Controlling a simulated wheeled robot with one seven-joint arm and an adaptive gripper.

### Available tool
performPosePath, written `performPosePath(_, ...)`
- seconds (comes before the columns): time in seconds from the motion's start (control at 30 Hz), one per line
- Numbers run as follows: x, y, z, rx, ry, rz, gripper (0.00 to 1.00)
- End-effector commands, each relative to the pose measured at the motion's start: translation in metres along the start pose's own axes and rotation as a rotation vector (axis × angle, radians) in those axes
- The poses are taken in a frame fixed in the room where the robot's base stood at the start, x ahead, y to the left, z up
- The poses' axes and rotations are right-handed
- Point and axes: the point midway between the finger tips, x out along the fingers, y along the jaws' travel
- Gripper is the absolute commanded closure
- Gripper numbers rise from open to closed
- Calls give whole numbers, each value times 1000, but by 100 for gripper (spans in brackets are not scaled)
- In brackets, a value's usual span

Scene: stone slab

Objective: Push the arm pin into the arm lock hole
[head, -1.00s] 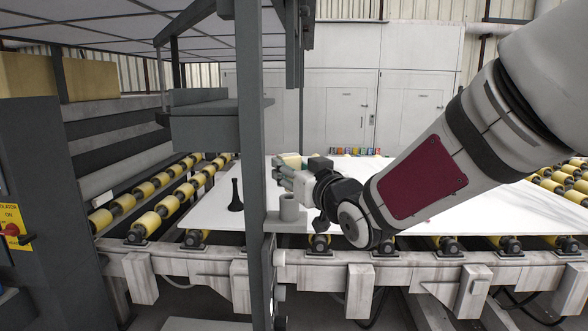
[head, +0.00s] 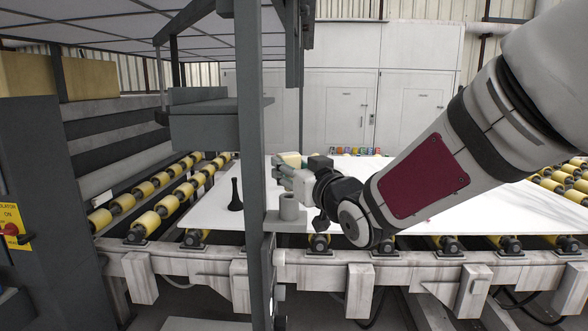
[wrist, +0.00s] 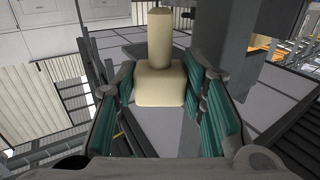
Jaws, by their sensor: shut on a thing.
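The arm pin is a cream piece with a round shaft (wrist: 159,40) on a blocky base (wrist: 160,86). Its base is between the teal-padded fingers of my gripper (wrist: 158,95), which is shut on it. In the wrist view the shaft points away from the gripper. In the head view my gripper (head: 291,174) is just right of the grey post, and a bit of the cream pin (head: 288,158) shows. A grey hollow cylinder (head: 289,207) on a small ledge stands just below the gripper. I cannot make out the arm lock hole for certain.
The upright grey post (head: 252,150) stands close left of my gripper. A white slab (head: 450,205) lies on yellow rollers beneath. A black flared object (head: 236,195) stands on the slab left of the post. Small coloured items (head: 355,151) line the back.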

Motion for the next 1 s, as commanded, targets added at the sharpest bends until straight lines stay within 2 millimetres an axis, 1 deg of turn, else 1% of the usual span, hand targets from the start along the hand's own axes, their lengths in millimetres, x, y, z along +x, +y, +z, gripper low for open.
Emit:
performPosePath(0.7,0,0,-1,0,2,0,97)
performPosePath(1.0,0,0,6,0,1,0,97)
